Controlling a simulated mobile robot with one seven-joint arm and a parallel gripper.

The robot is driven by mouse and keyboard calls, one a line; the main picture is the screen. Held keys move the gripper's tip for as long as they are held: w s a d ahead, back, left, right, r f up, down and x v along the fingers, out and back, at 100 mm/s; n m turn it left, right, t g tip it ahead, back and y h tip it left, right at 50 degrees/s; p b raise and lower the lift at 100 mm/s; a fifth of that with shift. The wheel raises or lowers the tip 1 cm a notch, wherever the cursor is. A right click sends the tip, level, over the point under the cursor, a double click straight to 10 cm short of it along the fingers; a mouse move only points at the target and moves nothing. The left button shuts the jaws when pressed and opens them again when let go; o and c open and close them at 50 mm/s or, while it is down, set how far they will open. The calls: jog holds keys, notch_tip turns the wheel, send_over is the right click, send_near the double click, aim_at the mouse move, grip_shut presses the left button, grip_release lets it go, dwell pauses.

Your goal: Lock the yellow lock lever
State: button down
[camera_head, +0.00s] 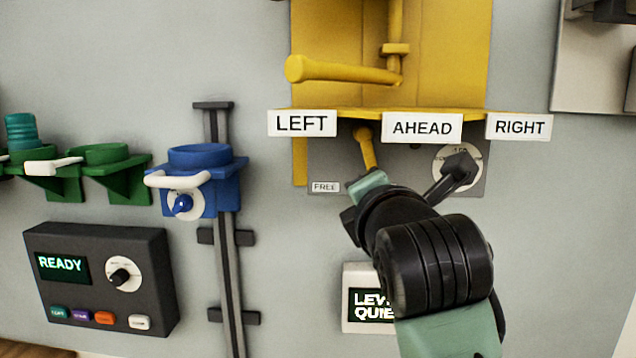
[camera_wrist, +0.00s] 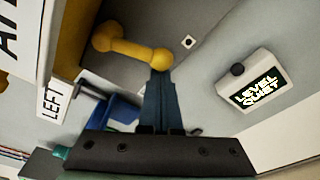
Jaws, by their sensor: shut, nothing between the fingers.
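The small yellow lever (camera_head: 365,150) is on a grey plate under the yellow shelf, standing nearly upright, with a round end at the top. A FREE label (camera_head: 325,187) is to its lower left. In the wrist view the lever (camera_wrist: 130,47) shows as a bar with two rounded ends. My gripper (camera_head: 366,183) is just below the lever's lower end. Its fingers (camera_wrist: 161,80) are shut and empty, with the tips right by the nearer rounded end; I cannot tell whether they touch. My wrist hides part of the plate.
A larger yellow handle (camera_head: 340,70) sticks out above the shelf, which bears LEFT (camera_head: 303,123), AHEAD (camera_head: 421,128) and RIGHT (camera_head: 518,127) labels. A black knob (camera_head: 458,170) is right of the lever. A LEVEL QUIET display (camera_wrist: 258,90) is below. A blue holder (camera_head: 200,180) stands left.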

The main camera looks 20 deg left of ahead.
notch_tip(320, 180, down, 4)
jog(key=a+b, duration=0.3)
jog(key=r+b+v, duration=0.1)
jog(key=b+v, duration=0.1)
jog(key=v, duration=0.8)
jog(key=shift+r+b, duration=0.25)
jog(key=shift+b, duration=0.05)
jog(key=shift+d, duration=0.1)
jog(key=s+d+r+m+t+h, duration=0.3)
jog(key=s+d+r+m+t, duration=0.1)
jog(key=m, duration=1)
jog(key=s+d+r+m+t+h, duration=0.3)
jog(key=s+d+r+m+t, duration=0.2)
jog(key=m, duration=0.9)
jog(key=s+d+t, duration=0.1)
jog(key=s+t, duration=0.1)
jog(key=s, duration=0.1)
jog(key=shift+s+r+m+t+h, duration=0.25)
jog(key=shift+s+m+t+h, duration=0.05)
jog(key=shift+s+m+h, duration=0.1)
